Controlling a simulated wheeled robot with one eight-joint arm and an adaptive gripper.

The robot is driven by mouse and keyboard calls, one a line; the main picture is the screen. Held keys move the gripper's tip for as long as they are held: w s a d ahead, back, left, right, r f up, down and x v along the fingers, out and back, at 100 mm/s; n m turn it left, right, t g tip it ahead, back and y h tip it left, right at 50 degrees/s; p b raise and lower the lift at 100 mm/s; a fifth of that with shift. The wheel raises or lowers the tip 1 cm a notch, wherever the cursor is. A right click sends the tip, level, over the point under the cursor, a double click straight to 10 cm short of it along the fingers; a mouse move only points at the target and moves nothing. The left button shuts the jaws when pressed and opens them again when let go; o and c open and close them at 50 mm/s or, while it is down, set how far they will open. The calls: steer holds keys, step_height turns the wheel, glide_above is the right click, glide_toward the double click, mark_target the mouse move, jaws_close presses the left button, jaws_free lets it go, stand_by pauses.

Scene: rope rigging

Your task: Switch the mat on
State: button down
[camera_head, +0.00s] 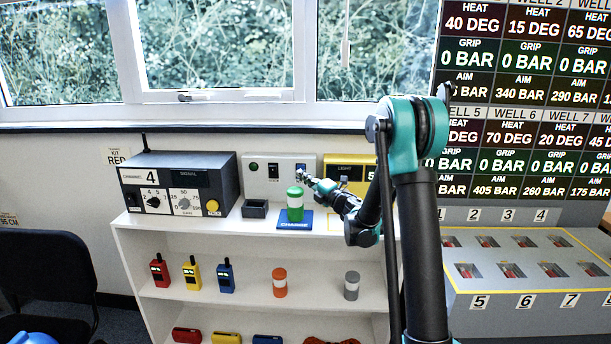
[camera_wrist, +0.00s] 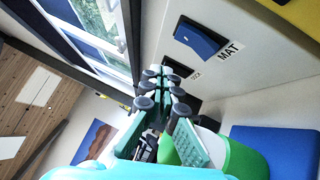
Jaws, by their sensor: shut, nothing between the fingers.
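The blue rocker switch labelled MAT (camera_wrist: 200,36) is on the pale wall panel (camera_head: 284,171) at the back of the shelf top. In the head view the blue switch (camera_head: 300,168) is just above my fingertips. My gripper (camera_head: 303,177) is shut and empty in front of the panel. In the wrist view my gripper (camera_wrist: 163,88) is below and left of the switch; I cannot tell whether it touches the panel. The blue mat marked CHANGE (camera_head: 294,226) lies below with a green and white cylinder (camera_head: 295,205) on it.
A dark radio console (camera_head: 183,183) and a small black tray (camera_head: 255,209) are left of the mat. A black switch (camera_head: 273,171) and a green lamp (camera_head: 254,166) share the panel. A yellow box (camera_head: 346,167) is to the right. Handsets and canisters stand below.

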steer(key=r+v, duration=0.1)
steer(key=v, duration=0.8)
steer(key=shift+d+r, duration=0.2)
steer(key=shift+r, duration=0.1)
